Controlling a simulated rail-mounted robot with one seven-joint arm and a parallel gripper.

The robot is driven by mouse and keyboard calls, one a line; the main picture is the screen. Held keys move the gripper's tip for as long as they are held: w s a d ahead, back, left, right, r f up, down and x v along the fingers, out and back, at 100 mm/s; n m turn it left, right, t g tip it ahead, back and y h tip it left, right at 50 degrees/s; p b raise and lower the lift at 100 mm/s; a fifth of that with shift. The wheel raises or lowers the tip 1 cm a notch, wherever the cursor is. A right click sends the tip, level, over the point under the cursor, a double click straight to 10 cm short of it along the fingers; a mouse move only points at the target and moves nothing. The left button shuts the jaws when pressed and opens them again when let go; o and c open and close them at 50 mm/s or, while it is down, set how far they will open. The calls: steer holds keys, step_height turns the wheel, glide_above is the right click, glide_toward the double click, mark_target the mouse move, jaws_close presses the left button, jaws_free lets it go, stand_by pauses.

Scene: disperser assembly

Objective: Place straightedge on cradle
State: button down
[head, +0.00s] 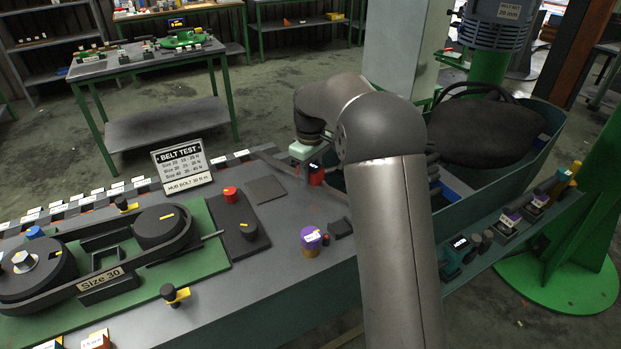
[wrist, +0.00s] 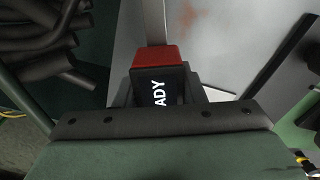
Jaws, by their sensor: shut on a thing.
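My gripper (wrist: 158,92) is shut on a block with a red top and a dark face, with letters ending in "ADY" (wrist: 158,72). A pale narrow strip (wrist: 153,22) runs up from behind this block in the wrist view; it appears to be the straightedge held by its block. In the head view my gripper (head: 312,165) is partly behind my arm at the right end of the bench, with the red of the block (head: 317,176) below it. I cannot tell which item is the cradle, or whether the straightedge touches anything.
The grey bench (head: 290,265) carries a belt rig marked Size 30 (head: 100,278), a belt test sign (head: 182,165), a red-topped knob (head: 231,195) and a purple-topped piece (head: 311,237). A trough with black hoses (head: 490,130) lies right. Some bench surface between parts is clear.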

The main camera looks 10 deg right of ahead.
mark_target(310, 183)
steer(key=shift+f, duration=1.05)
steer(key=shift+f, duration=0.4)
steer(key=shift+f+b, duration=0.25)
steer(key=shift+b, duration=0.05)
steer(key=c, duration=0.9)
jaws_free()
steer(key=shift+s, duration=0.1)
steer(key=shift+r, duration=0.1)
